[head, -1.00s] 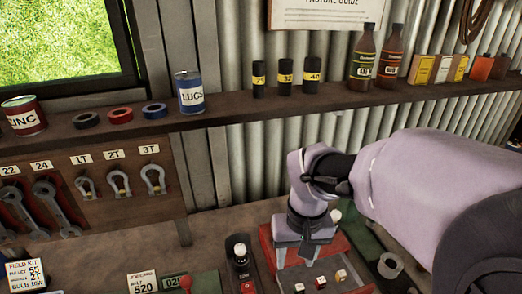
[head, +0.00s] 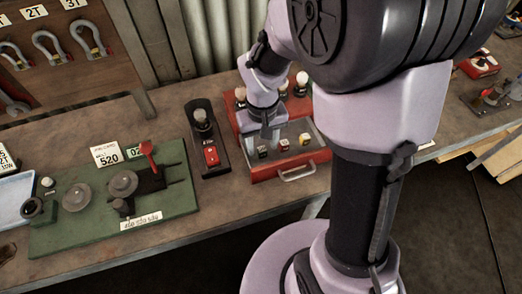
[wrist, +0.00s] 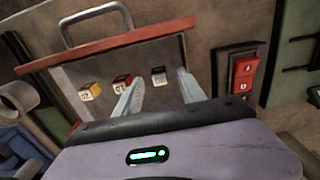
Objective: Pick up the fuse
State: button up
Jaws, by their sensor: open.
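Small block-shaped fuses lie in an open red drawer (head: 291,170): a black one (head: 263,152), a red one (head: 284,145) and a yellow one (head: 306,139), each with a pale marked face. The wrist view shows the black fuse (wrist: 158,76), the red fuse (wrist: 122,82) and the yellow fuse (wrist: 90,91). My gripper (wrist: 158,78) is open and points down into the drawer. Its fingertips appear on either side of the black fuse; I cannot tell how high they are above it. The red fuse is just outside one finger.
A black switch box with a red rocker (head: 211,155) stands left of the drawer. A green board (head: 105,212) with dials and a red lever is farther left. Round-topped knobs (head: 302,80) stand behind the drawer. The drawer's metal handle (head: 297,173) faces the bench front.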

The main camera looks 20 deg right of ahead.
notch_tip(320, 180, down, 3)
jog(key=shift+w+r+b, duration=0.1)
jog(key=shift+b, duration=0.3)
jog(key=shift+r, duration=0.1)
jog(key=shift+c, duration=0.7)
grip_shut()
